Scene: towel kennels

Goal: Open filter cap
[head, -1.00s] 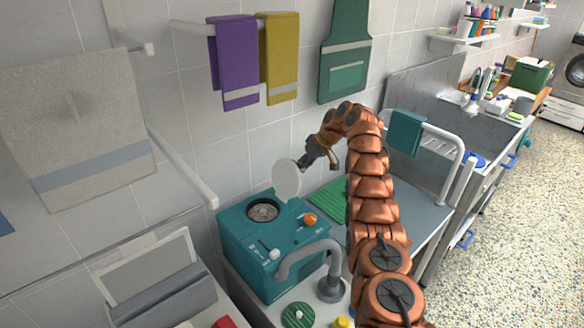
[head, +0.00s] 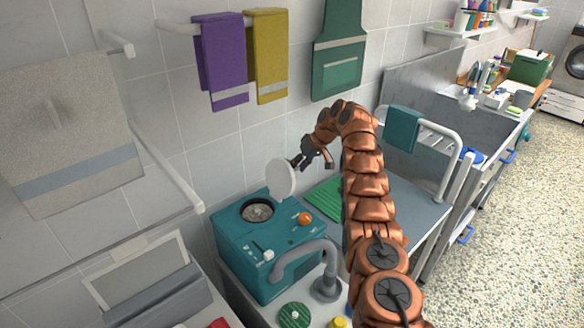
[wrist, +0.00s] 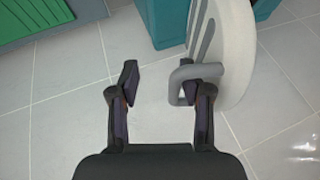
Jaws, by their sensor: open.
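The filter cap (head: 281,179) is a round white disc standing upright, swung up off the teal machine (head: 262,271). The round dark filter opening (head: 257,211) on the machine's top is uncovered. In the wrist view, the cap (wrist: 238,50) is at the upper right, with a grey loop handle (wrist: 183,96) on its near side. My gripper (head: 300,162) is just right of the cap. Its fingers are apart in the wrist view (wrist: 165,82). The right fingertip overlaps the handle loop; I cannot tell whether they touch. Nothing is held between the fingers.
An orange knob (head: 305,218) and a white-tipped lever (head: 267,255) are on the machine. A grey curved pipe (head: 310,250) stands in front. A green ribbed mat (head: 325,200) lies behind. Purple (head: 222,60) and yellow towels (head: 267,55) hang on the wall above.

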